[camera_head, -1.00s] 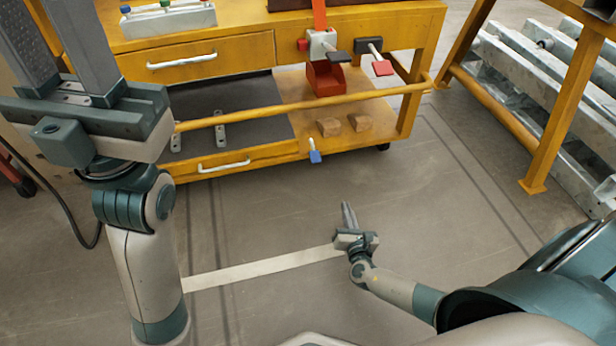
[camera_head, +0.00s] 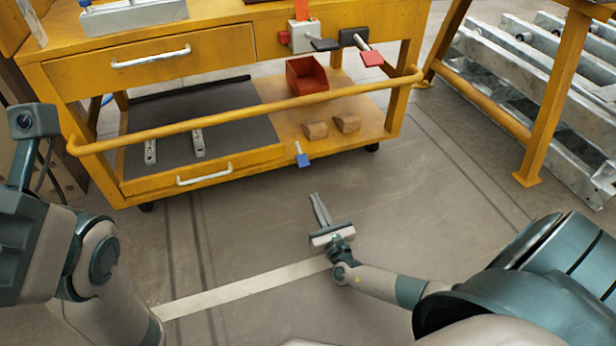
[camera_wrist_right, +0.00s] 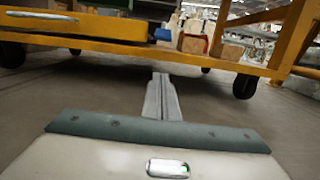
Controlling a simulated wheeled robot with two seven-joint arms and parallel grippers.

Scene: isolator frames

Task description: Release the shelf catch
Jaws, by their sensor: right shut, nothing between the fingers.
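A small blue-tipped catch (camera_head: 302,158) hangs on the front edge of the cart's lower shelf (camera_head: 240,162). Its blue tip also shows in the right wrist view (camera_wrist_right: 163,34). My right gripper (camera_head: 314,197) is shut and empty, low over the floor in front of the shelf. It is apart from the catch, and its fingers point toward the cart. In the right wrist view its closed fingers (camera_wrist_right: 162,78) point at the shelf front, below the catch. My left arm is at the left edge; its fingers are out of the picture.
A yellow rail (camera_head: 250,109) runs across the cart front above the catch. A red-tipped lever (camera_head: 372,58) and a black-tipped lever (camera_head: 325,44) stick out above. A red bin (camera_head: 307,76) and wooden blocks (camera_head: 330,127) sit on the shelf. Floor before the cart is clear.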

